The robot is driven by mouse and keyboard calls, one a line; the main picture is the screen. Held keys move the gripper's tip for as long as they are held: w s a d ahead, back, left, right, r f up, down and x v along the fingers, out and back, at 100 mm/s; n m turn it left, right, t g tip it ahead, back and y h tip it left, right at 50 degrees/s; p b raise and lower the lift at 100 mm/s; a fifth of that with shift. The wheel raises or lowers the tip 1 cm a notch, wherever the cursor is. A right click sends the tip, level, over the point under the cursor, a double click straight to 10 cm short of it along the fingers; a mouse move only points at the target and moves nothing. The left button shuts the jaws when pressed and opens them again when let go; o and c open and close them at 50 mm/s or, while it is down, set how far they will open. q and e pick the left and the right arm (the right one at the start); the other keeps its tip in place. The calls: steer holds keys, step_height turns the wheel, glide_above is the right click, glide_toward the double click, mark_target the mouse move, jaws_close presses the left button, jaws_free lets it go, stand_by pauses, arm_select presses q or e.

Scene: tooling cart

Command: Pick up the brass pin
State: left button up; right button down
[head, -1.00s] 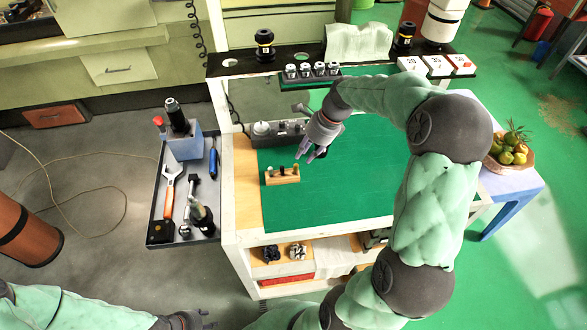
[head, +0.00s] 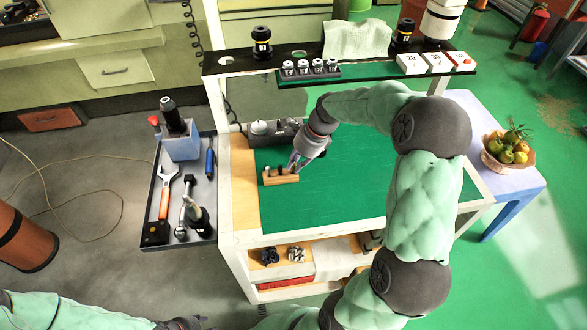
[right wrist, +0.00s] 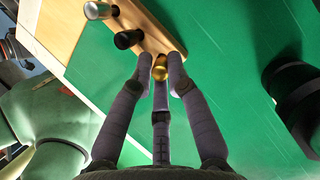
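The brass pin (right wrist: 160,70) has a round gold head and stands at the end of a wooden block (right wrist: 146,40) in the right wrist view. A black pin (right wrist: 127,39) and a silver pin (right wrist: 97,10) stand in the same block. In the head view the block (head: 281,177) sits on the green cart top. My right gripper (head: 295,164) is over the block's right end. Its fingers (right wrist: 158,62) are spread around the brass pin with small gaps beside it. My left gripper (head: 187,323) barely shows at the bottom edge, its fingers unclear.
A grey holder with a white knob (head: 260,128) stands just behind the block. A rack of collets (head: 310,68) is on the upper shelf. A side tray (head: 158,225) with tools hangs left. The green top (head: 350,190) is clear to the right.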

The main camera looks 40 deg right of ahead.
mark_target(295, 164)
stand_by(0.4)
steer(key=shift+r+p, duration=0.3)
steer(key=shift+r, duration=0.25)
step_height(295, 164, up, 2)
steer(key=shift+r+p, duration=0.2)
steer(key=shift+p, duration=0.45)
steer(key=s+a+r+p, duration=0.4)
steer(key=s+a+r, duration=0.3)
steer(key=s, duration=0.5)
step_height(295, 164, up, 2)
steer(key=shift+r, duration=0.25)
steer(key=shift+s, duration=0.1)
steer(key=shift+p, duration=0.45)
